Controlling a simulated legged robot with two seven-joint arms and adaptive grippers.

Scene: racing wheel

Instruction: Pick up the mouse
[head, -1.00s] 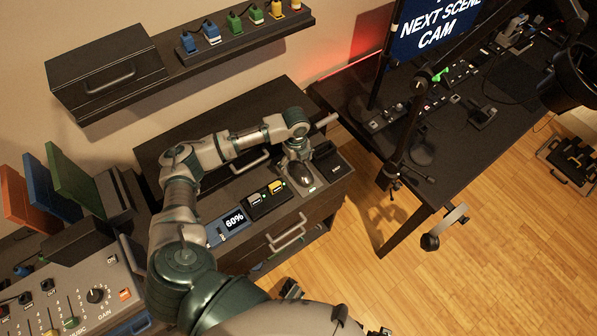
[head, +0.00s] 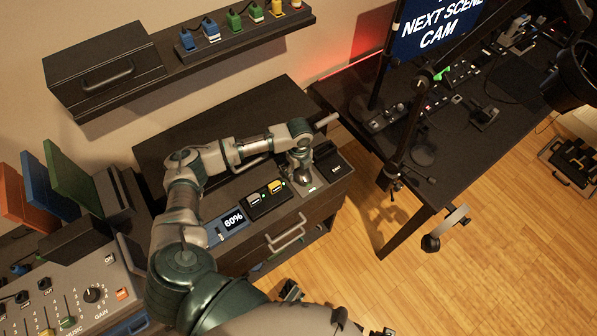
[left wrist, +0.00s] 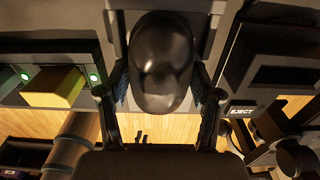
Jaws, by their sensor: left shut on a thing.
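The mouse (left wrist: 160,62) is dark, rounded and glossy. In the left wrist view it fills the space between my left gripper's two fingers (left wrist: 160,100), one against each side. My left gripper (head: 302,168) is shut on it, over the right part of the cabinet top. In the head view only a dark part of the mouse (head: 303,180) shows below the gripper; the rest is hidden. I cannot tell whether it is clear of its grey pad.
A yellow cartridge (left wrist: 54,88) in a dock is left of the mouse, and a black box marked EJECT (left wrist: 262,82) is right of it. A dark desk (head: 430,170) stands to the right.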

